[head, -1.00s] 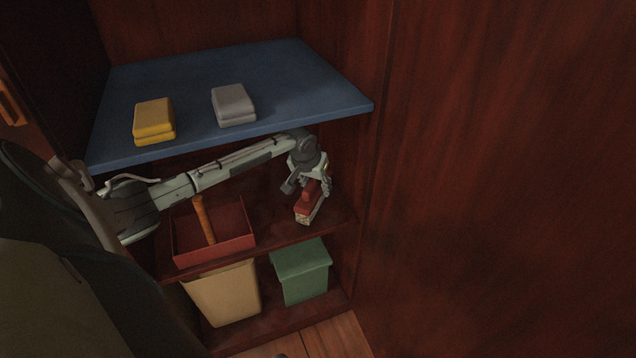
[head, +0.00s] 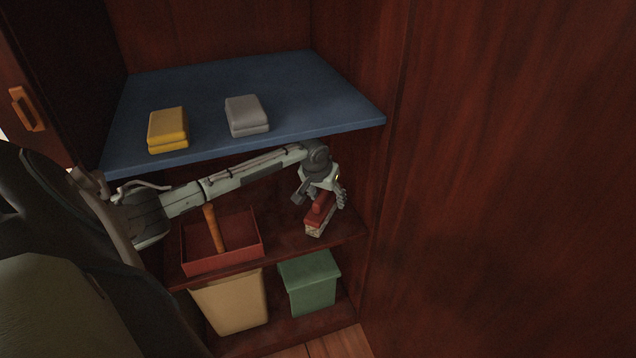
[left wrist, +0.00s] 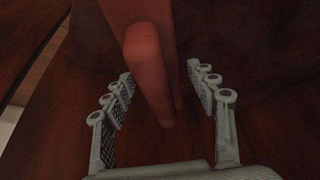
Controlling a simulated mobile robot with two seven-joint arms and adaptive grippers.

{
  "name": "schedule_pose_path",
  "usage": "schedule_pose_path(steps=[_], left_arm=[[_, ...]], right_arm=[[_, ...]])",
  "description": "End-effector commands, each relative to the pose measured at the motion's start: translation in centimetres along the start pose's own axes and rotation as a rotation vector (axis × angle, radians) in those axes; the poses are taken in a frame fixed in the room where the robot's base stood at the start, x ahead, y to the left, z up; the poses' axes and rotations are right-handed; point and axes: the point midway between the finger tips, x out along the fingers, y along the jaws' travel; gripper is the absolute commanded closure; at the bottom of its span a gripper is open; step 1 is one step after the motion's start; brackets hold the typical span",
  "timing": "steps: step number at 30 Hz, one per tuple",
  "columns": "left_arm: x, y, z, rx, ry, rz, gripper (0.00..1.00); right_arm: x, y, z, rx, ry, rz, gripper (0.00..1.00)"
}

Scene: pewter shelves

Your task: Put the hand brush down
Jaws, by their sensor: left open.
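The hand brush (head: 320,214) has a red body and pale bristles. It rests on the middle shelf, right of the red dustpan, near the front edge. My left gripper (head: 321,196) is over the brush, with its fingers apart. In the left wrist view the red brush (left wrist: 150,65) reaches in between the two spread fingers of my left gripper (left wrist: 165,100), with gaps on both sides. The bristles are hidden in that view. My right gripper is not in view.
A red dustpan (head: 190,262) with an orange handle (head: 214,230) stands left on the middle shelf. The blue shelf (head: 300,90) above holds a yellow block (head: 167,128) and a grey block (head: 246,114). Below are a tan bin (head: 235,303) and a green bin (head: 310,283). A wooden wall (head: 510,180) bounds the right.

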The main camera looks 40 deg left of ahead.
Motion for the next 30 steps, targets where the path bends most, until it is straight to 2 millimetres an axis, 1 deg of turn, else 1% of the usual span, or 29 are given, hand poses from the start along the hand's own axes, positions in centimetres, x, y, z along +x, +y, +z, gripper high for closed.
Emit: schedule_pose_path(steps=[1, 5, 9, 12, 16, 21, 30], left_arm=[[-0.8, 0.0, 0.0, 0.001, 0.002, 0.0, 0.42], [-1.6, -0.1, 2.8, 0.006, -0.005, -0.002, 0.42], [-2.9, -0.1, 5.8, 0.006, -0.004, -0.002, 0.42], [-3.7, -0.1, 7.7, 0.004, -0.003, -0.001, 0.42], [-4.5, 0.0, 9.6, 0.003, -0.003, -0.001, 0.42], [-5.1, 0.0, 10.9, 0.001, -0.002, -0.001, 0.42], [-5.2, 0.0, 11.1, 0.0, 0.0, 0.0, 0.42]], right_arm=[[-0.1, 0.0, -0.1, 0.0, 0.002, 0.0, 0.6], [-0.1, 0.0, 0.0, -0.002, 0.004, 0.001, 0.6], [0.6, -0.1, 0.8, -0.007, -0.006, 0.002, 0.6], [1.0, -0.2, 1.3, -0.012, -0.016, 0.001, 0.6], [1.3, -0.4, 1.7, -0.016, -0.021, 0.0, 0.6], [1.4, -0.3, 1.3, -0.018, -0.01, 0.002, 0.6], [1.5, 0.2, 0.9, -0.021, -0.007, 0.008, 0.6]])
